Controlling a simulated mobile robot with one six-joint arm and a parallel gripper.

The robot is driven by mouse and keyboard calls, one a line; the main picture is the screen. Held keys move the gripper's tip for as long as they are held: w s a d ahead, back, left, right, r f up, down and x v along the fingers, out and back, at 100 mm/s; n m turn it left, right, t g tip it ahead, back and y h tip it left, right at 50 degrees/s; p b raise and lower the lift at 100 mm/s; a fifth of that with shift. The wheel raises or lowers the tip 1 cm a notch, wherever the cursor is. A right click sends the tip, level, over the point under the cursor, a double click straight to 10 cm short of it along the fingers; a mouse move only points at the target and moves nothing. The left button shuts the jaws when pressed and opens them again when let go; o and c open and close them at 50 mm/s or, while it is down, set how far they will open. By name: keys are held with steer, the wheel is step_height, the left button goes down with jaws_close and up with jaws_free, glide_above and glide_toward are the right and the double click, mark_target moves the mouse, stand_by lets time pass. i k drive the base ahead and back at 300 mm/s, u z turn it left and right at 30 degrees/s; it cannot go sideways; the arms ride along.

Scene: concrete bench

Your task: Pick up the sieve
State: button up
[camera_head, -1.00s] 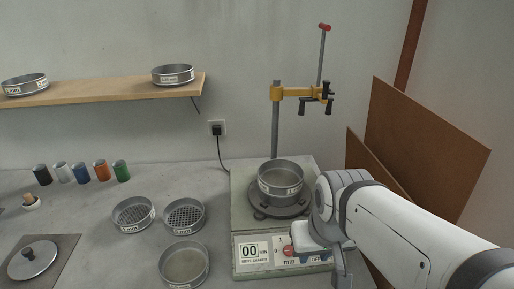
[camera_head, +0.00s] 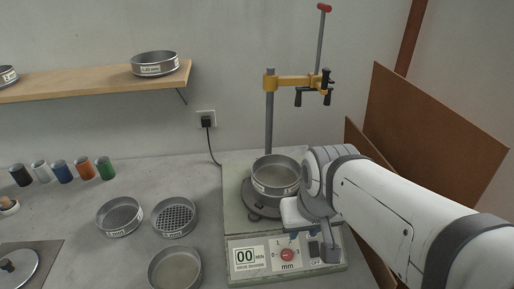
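A round metal sieve (camera_head: 278,176) with a white label sits on the round plate of the sieve shaker (camera_head: 240,232). Three more sieves lie on the bench: one on the left (camera_head: 119,217), one with a coarse mesh (camera_head: 174,217) and one in front (camera_head: 175,268). Another labelled sieve (camera_head: 154,64) stands on the shelf. I cannot tell which one the task means. My gripper (camera_head: 318,232) is at the right front of the shaker, just right of the sieve on it. My arm hides part of it, and its fingers do not show clearly.
The shaker's pole (camera_head: 270,120) and yellow clamp arm (camera_head: 293,82) rise behind its plate. Brown boards (camera_head: 425,130) lean at the right. Several coloured jars (camera_head: 63,172) stand at the left, and a lid (camera_head: 17,265) lies at front left.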

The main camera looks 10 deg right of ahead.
mark_target(172, 217)
steer(key=u, duration=0.05)
steer(key=k, duration=0.55)
steer(key=z, duration=2.1)
steer(key=k, duration=0.95)
steer(key=u, duration=1.9)
steer(key=i, duration=0.55)
steer(key=u, duration=0.05)
